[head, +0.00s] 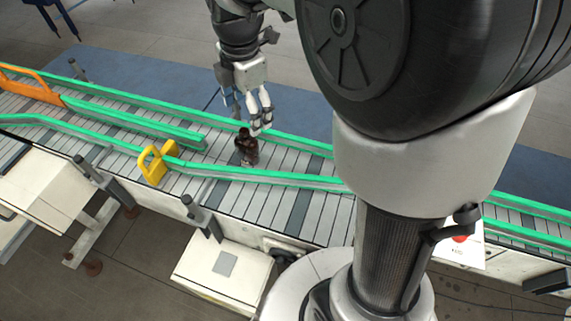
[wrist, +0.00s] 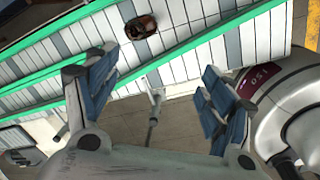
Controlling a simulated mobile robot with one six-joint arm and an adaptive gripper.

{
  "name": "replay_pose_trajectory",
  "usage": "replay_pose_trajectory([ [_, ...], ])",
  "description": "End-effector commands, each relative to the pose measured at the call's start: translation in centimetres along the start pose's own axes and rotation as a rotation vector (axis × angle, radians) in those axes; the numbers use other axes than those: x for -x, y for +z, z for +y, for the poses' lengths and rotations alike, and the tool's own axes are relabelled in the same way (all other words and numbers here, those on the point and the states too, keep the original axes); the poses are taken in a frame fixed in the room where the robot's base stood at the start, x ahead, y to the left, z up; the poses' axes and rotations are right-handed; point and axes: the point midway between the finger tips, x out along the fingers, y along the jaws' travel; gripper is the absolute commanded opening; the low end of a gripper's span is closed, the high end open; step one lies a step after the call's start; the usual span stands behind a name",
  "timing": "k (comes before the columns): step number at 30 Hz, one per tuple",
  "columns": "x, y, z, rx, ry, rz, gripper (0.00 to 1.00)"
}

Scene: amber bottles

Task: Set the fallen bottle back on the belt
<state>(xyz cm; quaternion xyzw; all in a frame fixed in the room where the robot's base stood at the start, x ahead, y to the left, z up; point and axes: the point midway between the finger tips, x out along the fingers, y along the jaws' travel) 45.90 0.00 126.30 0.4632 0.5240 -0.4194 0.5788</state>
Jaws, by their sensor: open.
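A dark brown bottle (head: 247,154) is on the slatted grey belt (head: 290,204), between the green guide rails. In the head view it appears upright, with its narrow end up. In the wrist view the bottle (wrist: 141,27) shows near the top edge, on the light slats beyond my fingertips. My gripper (head: 250,119) is above and just behind the bottle in the head view. In the wrist view my gripper (wrist: 157,65) has its two blue-padded fingers wide apart with nothing between them. The bottle appears clear of the fingers, though the head view overlaps them near its top.
Green rails (head: 250,177) run along both sides of the belt. A yellow bracket (head: 155,163) stands at the near rail, left of the bottle. An orange guard (head: 28,84) is at the far left. The belt around the bottle looks clear.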

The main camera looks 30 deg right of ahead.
Motion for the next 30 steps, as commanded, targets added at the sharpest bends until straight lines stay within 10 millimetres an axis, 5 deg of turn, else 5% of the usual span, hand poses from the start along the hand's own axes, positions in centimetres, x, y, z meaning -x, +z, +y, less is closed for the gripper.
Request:
replay_pose_trajectory([
  [7,5.3,-1.8,-8.3,-0.679,0.126,0.014,0.75],
  [16,6.1,-3.9,-17.6,-1.444,0.245,0.134,0.75],
  [22,5.3,-4.5,-20.5,-1.722,0.275,0.205,0.75],
  [30,5.1,-4.7,-21.0,-1.781,0.277,0.220,0.75],
])
